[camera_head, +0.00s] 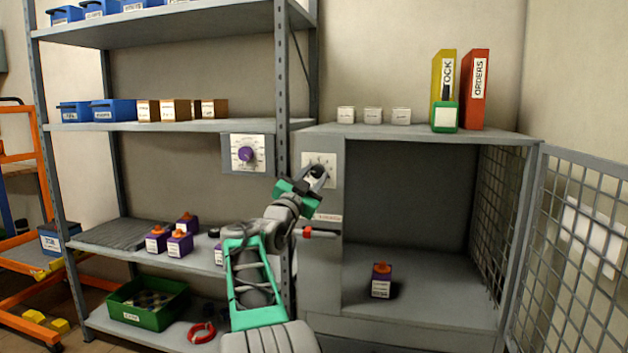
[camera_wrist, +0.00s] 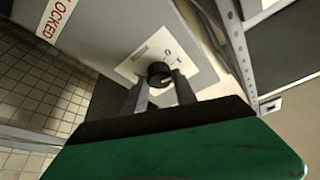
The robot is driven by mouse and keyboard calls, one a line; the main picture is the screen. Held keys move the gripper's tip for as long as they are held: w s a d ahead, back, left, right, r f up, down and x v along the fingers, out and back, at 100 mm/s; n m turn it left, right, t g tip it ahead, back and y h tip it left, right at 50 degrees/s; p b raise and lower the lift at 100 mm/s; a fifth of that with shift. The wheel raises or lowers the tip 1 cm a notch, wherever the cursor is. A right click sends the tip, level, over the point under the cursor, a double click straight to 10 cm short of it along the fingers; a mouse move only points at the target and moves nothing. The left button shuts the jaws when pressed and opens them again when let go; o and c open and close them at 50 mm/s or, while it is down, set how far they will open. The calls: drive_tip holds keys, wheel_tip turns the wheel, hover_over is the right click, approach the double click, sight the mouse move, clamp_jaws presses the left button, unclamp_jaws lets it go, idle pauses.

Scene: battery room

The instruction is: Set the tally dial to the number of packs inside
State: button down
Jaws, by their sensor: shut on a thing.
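The open cabinet (camera_head: 427,134) holds one pack (camera_head: 381,281), purple with an orange top and a white label, on its floor. A black dial knob (camera_wrist: 159,74) sits on a white plate (camera_head: 329,161) on the cabinet's left front panel; a few marks show on the plate in the wrist view. My gripper (camera_head: 318,172) has its two fingers on either side of this knob, shut on it, and hides part of the plate. The knob's pointer cannot be made out.
The mesh door (camera_head: 572,253) stands open at the right. A red-tipped handle (camera_head: 318,233) sits below the dial, near a label. Several purple packs (camera_head: 180,243) and a green crate (camera_head: 180,298) are on the left shelves. Binders (camera_head: 474,90) stand on the cabinet top.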

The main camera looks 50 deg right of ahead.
drive_tip(key=c, duration=1)
unclamp_jaws()
drive_tip(key=shift+a, duration=0.1)
drive_tip(key=v, duration=0.7)
drive_tip(key=shift+a+f, duration=0.15)
drive_tip(key=shift+a, duration=0.15)
drive_tip(key=shift+s, duration=0.1)
